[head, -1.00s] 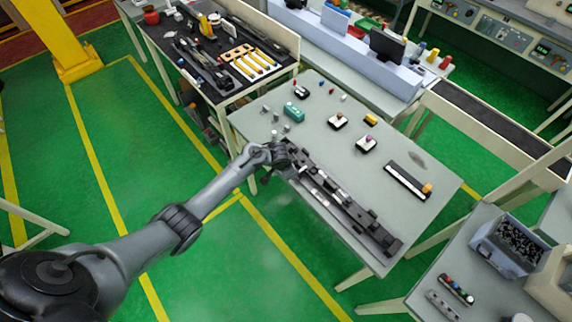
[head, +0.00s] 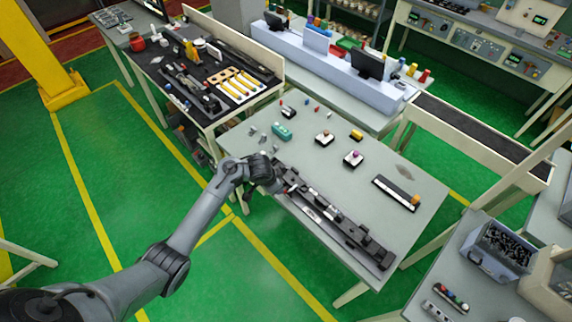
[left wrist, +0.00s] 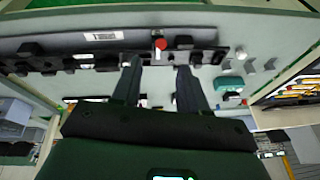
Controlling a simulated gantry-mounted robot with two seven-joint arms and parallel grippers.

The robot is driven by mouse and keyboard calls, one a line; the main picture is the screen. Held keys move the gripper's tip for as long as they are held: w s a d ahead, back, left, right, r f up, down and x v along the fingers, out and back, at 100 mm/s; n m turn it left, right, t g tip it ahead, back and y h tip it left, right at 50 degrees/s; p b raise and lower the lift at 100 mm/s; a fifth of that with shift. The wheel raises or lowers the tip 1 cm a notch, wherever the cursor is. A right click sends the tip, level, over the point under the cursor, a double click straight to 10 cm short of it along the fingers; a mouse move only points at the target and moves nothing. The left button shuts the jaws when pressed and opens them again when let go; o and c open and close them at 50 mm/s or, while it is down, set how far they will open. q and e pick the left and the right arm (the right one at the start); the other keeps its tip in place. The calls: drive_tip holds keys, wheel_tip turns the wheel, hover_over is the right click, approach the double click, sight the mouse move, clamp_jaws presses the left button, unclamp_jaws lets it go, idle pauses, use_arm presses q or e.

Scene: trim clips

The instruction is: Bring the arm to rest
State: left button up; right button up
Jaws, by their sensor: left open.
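My left gripper (head: 280,186) is at the left end of a long dark fixture (head: 340,222) on the grey table (head: 330,175). In the left wrist view my left gripper (left wrist: 157,68) shows two dark fingers apart with nothing between the tips. The fixture (left wrist: 60,62) runs across the top of that view beyond the fingers. A red knob (left wrist: 160,43) on it lies just past the gap. I cannot tell whether the fingers touch the fixture. My right gripper is in neither view.
A teal block (head: 281,131), small clip pieces (head: 354,158) and a dark bar with an orange end (head: 397,193) lie on the table. A dark tool bench (head: 205,90) stands behind left. A grey bin (head: 500,252) is at right. Green floor is open at left.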

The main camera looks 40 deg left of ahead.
use_arm(q)
drive_tip(key=s+d+f+g+p, duration=0.1)
drive_tip(key=s+d+f, duration=0.15)
drive_tip(key=s, duration=0.45)
drive_tip(key=s+d+f+g, duration=0.1)
drive_tip(key=s+d+f, duration=0.1)
drive_tip(key=s+f, duration=0.35)
drive_tip(key=s+d+f+p, duration=0.1)
drive_tip(key=s+d+f, duration=0.15)
drive_tip(key=s, duration=0.55)
drive_tip(key=s+d+r+n, duration=0.1)
drive_tip(key=s+d+r, duration=0.4)
drive_tip(key=s+r, duration=0.35)
wheel_tip(320, 180, up, 13)
drive_tip(key=n+t, duration=0.1)
drive_tip(key=shift+w+a+t, duration=0.15)
drive_tip(key=shift+w+t, duration=0.1)
drive_tip(key=shift+t, duration=0.05)
